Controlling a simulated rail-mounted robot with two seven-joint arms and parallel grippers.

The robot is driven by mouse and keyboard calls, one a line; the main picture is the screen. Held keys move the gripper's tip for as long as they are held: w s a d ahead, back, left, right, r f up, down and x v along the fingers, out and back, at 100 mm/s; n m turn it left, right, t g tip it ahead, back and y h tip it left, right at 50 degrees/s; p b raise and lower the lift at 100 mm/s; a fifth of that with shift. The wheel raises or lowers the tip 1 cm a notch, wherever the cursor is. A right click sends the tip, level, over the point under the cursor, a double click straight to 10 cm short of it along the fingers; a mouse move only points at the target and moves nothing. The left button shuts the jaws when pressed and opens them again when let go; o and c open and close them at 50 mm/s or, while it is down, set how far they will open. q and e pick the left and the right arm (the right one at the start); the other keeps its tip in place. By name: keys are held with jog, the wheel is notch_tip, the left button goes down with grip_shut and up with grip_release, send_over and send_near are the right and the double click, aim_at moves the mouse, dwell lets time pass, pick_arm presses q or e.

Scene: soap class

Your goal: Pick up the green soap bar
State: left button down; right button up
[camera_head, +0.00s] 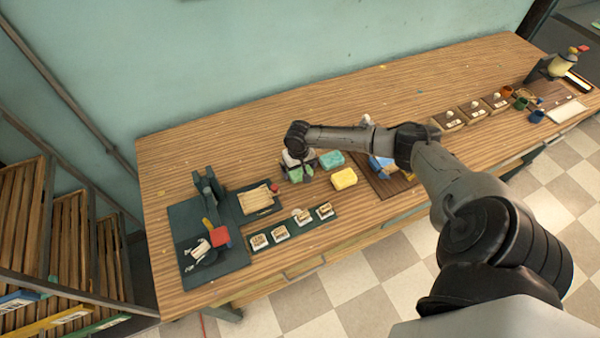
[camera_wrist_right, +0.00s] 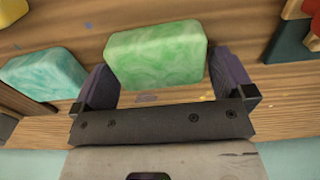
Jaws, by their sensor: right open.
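The green soap bar (camera_wrist_right: 157,50) lies on the wooden table, marbled light green with rounded edges. In the right wrist view it sits between the two fingers of my right gripper (camera_wrist_right: 163,78), with a finger at each side. The jaws are open; bare wood shows between the bar and the palm. In the head view my right gripper (camera_head: 297,165) reaches down over the bar (camera_head: 294,174), partly hiding it. Whether the fingers touch the bar is hard to tell. My left gripper does not show.
A teal soap bar (camera_wrist_right: 45,74) lies close beside the green one. A yellow bar (camera_head: 344,179) and a blue item (camera_head: 380,167) stand further right. A dark strip with several small labelled pieces (camera_head: 280,234) lies at the front. Bare table (camera_head: 240,150) is behind.

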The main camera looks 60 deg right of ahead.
jog(key=c, duration=0.8)
jog(key=shift+r, duration=0.15)
